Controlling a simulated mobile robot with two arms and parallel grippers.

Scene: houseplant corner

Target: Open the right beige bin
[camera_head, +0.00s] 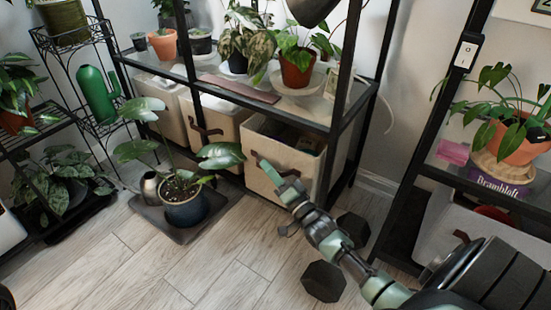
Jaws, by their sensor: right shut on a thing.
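The right beige bin (290,163) stands at the right end of the low shelf in the head view. It sticks out past the shelf's front edge, and part of its inside shows, with some things in it that I cannot make out. My right gripper (264,163) is at the bin's front face, near its upper left part. It is shut on the bin's handle, which is mostly hidden by the fingers. My right arm comes in from the lower right. My left gripper is not in view.
Two other beige bins (225,122) stand to the left under the glass shelf. A potted plant in a dark blue pot (186,209) stands on a dark mat in front of them. Dark dumbbells (323,282) lie on the floor beneath my arm. Floor is clear at lower left.

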